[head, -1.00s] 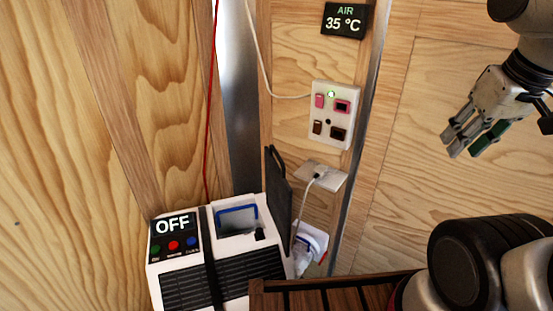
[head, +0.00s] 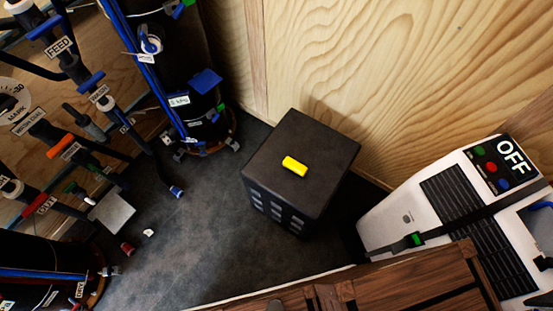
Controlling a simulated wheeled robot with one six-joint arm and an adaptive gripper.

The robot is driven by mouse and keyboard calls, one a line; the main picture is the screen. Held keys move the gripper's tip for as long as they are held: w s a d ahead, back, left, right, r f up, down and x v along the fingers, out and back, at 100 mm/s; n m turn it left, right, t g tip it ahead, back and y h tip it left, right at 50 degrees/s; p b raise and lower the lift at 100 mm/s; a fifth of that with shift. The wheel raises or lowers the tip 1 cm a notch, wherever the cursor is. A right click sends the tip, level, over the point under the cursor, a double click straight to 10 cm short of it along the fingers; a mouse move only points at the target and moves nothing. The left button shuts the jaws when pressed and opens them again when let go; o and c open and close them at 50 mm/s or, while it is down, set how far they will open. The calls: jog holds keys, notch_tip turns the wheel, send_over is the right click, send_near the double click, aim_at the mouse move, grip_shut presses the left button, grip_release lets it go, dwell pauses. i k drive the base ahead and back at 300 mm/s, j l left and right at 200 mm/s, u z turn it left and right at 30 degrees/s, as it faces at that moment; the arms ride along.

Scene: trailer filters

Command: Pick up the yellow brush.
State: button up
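A small yellow object (head: 294,166), which looks like the yellow brush, lies on top of a dark box-shaped cabinet (head: 318,138) in the middle of the head view. Its bristles cannot be made out. Nothing touches it except the cabinet top. My gripper is outside the head view now.
A white machine marked OFF (head: 398,217) stands right of the cabinet. Black filter tanks (head: 165,70) with blue hoses and labelled valves stand at the left. A brown wooden crate (head: 370,285) is at the bottom. Grey floor (head: 215,220) is open left of the cabinet.

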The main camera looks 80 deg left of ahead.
aim_at(289, 164)
jog(key=u, duration=2.45)
jog(key=z, duration=1.8)
jog(key=u, duration=1.8)
jog(key=k+l+u, duration=0.1)
jog(key=u, duration=0.25)
